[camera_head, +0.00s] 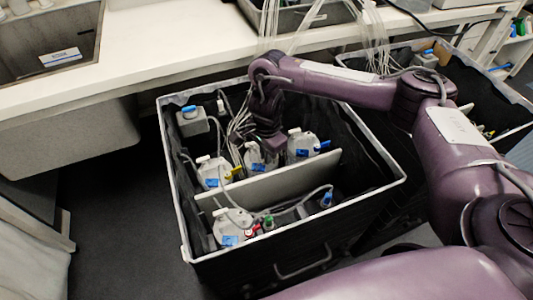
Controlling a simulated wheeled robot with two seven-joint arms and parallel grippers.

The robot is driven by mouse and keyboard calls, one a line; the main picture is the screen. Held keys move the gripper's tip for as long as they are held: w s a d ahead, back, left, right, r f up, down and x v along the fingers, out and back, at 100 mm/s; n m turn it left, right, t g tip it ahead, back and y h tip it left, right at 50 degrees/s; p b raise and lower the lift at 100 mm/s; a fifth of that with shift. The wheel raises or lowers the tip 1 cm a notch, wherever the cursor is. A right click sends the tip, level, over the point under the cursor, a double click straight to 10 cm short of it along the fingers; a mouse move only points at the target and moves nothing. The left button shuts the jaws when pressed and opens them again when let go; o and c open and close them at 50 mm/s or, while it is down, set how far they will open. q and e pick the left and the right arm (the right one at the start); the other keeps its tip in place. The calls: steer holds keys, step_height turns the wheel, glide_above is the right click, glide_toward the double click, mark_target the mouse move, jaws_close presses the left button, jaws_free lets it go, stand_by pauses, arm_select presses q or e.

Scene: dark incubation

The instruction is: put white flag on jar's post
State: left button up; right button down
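White jars with blue labels stand in the open black bin (375,150): one at the left (208,172), one in the middle (252,160), one at the right (299,143), and one in the front compartment (230,222). I cannot single out a white flag or the jar's post at this size. My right gripper (274,146) points down into the bin's rear compartment, between the middle and right jars. Its fingertips are dark and small, so I cannot tell whether they are open or hold anything. My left gripper is not in view.
A pale divider (270,188) splits the bin. A grey box with a blue top (191,122) stands in its back left corner. Thin clear tubes (295,40) hang from above near my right wrist. A white counter (150,65) with a sink runs behind. Dark floor (120,220) lies clear at left.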

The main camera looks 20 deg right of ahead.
steer(key=shift+f+b, duration=0.7)
steer(key=shift+f, duration=0.05)
stand_by(0.3)
